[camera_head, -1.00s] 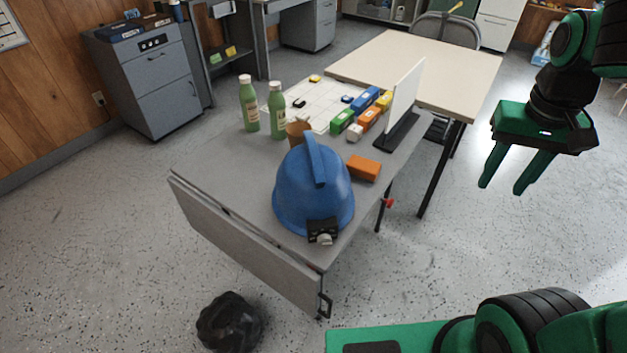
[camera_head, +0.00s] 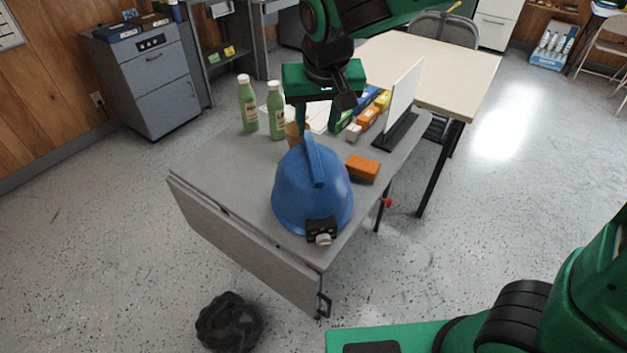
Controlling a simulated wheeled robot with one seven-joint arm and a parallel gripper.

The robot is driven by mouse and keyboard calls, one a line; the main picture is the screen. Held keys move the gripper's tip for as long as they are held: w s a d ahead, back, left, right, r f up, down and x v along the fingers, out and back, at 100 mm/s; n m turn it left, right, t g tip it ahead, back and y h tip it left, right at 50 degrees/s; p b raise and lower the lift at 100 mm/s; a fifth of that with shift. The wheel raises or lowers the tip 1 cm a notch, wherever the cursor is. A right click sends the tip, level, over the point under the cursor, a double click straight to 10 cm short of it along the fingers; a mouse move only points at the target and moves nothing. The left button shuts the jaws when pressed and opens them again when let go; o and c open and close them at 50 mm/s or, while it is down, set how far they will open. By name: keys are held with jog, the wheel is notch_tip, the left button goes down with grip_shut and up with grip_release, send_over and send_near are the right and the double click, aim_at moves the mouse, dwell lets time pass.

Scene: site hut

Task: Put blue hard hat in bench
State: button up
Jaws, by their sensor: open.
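The blue hard hat (camera_head: 300,200) sits dome up on the near end of a grey folding table (camera_head: 215,165). It has a raised crest along the top and a black headlamp on its front. My gripper (camera_head: 318,132) hangs above and just behind the hat, fingers pointing down. It is open and empty, and its fingertips appear close to the top of the crest. Whether they touch it I cannot tell. Which thing is the bench I cannot tell; a cream-topped table (camera_head: 440,75) stands behind the grey one.
Two green bottles (camera_head: 248,104) stand left of my gripper. An orange block (camera_head: 363,168) lies right of the hat. Coloured boxes (camera_head: 368,117) and an upright white panel (camera_head: 404,95) stand behind. A black bag (camera_head: 229,322) lies on the floor in front. The table's left part is clear.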

aim_at(312, 149)
jog(key=x, duration=0.2)
jog(key=shift+w+f, duration=0.15)
jog(key=shift+f, duration=0.2)
jog(key=shift+s+x, duration=0.15)
jog(key=shift+x, duration=1.2)
jog(key=shift+s+x, duration=0.1)
jog(key=shift+x, duration=1.2)
jog(key=shift+a+f, duration=0.1)
jog(key=shift+a, duration=0.05)
grip_shut()
